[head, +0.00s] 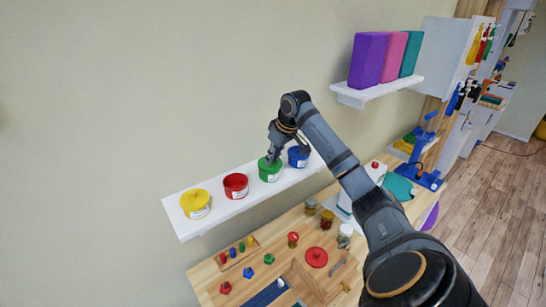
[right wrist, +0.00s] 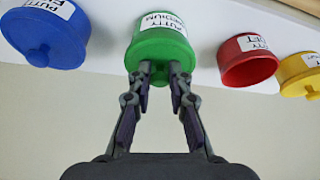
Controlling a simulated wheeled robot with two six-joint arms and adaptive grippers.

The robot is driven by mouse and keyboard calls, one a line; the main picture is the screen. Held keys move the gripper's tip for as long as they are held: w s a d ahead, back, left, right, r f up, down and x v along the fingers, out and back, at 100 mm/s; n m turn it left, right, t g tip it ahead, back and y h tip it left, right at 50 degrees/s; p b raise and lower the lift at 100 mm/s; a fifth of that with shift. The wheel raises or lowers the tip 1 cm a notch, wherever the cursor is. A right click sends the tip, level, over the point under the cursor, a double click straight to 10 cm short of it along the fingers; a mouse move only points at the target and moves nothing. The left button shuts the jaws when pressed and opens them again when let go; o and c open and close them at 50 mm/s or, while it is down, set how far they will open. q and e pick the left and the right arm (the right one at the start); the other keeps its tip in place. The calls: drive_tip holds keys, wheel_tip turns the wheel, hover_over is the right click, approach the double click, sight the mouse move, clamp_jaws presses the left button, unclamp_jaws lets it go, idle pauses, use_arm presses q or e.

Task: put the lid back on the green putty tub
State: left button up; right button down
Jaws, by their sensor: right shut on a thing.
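The green putty tub (head: 270,173) stands on the white wall shelf between the red and blue tubs. In the right wrist view the green tub (right wrist: 160,22) shows its label. The green lid (right wrist: 158,48) is at the tub's mouth, in line with it. I cannot tell whether a small gap is left between them. My right gripper (head: 271,157) is above the tub, coming down on it. In the right wrist view the right gripper (right wrist: 160,76) is shut on the knob of the green lid. My left gripper is not in view.
Beside it on the shelf (head: 218,213) are a blue tub (head: 298,157), an open red tub (head: 236,186) and a lidded yellow tub (head: 195,203). Below, the wooden table holds a red lid (head: 316,257), small jars and coloured pegs. An upper shelf (head: 378,92) carries coloured blocks.

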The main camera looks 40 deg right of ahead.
idle(0.3)
drive_tip(key=c, duration=0.7)
unclamp_jaws()
wheel_tip(320, 180, up, 7)
idle(0.8)
